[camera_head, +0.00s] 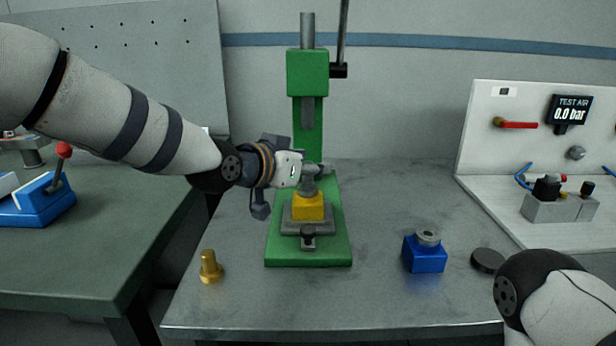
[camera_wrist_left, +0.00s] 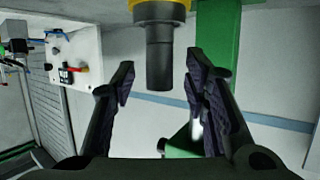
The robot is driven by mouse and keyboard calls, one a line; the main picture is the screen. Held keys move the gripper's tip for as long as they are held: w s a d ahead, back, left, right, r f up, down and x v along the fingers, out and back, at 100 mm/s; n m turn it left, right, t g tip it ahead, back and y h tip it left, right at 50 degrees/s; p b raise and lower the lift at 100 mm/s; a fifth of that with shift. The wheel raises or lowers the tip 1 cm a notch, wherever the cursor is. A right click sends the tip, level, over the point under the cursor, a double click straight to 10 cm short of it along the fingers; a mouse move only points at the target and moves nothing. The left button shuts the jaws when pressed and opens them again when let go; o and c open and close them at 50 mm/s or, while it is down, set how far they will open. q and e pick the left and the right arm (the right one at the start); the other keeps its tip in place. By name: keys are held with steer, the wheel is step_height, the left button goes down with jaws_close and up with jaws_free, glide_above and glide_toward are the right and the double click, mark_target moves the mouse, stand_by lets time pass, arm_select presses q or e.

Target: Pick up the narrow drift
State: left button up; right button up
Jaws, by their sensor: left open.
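A dark grey cylinder, which looks like the narrow drift (camera_wrist_left: 159,62), stands on a yellow block (camera_head: 308,207) in the green press (camera_head: 334,245). In the head view its upper part is partly hidden by my left gripper (camera_head: 316,169). In the left wrist view, which is upside down, my left gripper (camera_wrist_left: 160,78) is open. Its two fingers are on either side of the cylinder, with gaps showing on both sides. A stepped brass piece (camera_head: 210,267) stands upright at the table's front left. My right gripper is out of view.
A blue block (camera_head: 425,257) with a grey ring on top and a dark disc (camera_head: 487,260) are on the right of the grey table (camera_head: 390,305). A test-air panel (camera_head: 536,135) stands at the right. The press ram and column rise close beside my left gripper.

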arm_select(q)
steer(key=shift+r, duration=0.15)
jaws_close()
